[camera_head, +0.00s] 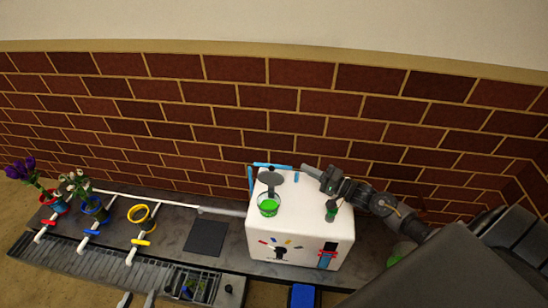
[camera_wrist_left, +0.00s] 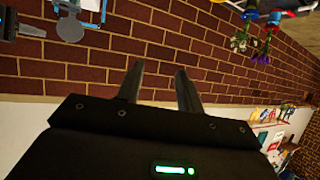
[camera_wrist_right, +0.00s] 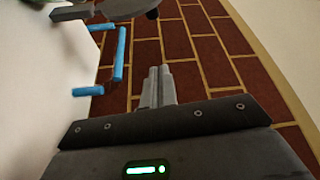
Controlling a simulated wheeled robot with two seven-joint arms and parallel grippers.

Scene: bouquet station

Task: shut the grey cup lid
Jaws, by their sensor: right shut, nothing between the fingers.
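The green cup (camera_head: 268,207) stands on top of the white box (camera_head: 290,222). Its round grey lid (camera_head: 270,179) is swung up and open at the cup's back side. The lid shows as a grey disc in the left wrist view (camera_wrist_left: 70,29) and along the top of the right wrist view (camera_wrist_right: 115,7). My right gripper (camera_head: 306,169) is shut and empty, to the right of the lid near the box's back edge, apparently apart from it. Its closed fingers show in the right wrist view (camera_wrist_right: 160,70). My left gripper (camera_wrist_left: 158,68) is open and empty, pointing towards the brick wall.
Blue rods (camera_wrist_right: 122,53) stick out at the box's back. A small dark green-based object (camera_head: 331,210) stands on the box's right side. A dark square mat (camera_head: 206,237), a yellow ring (camera_head: 138,213) and potted flowers (camera_head: 76,184) lie left along the bench. The brick wall is behind.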

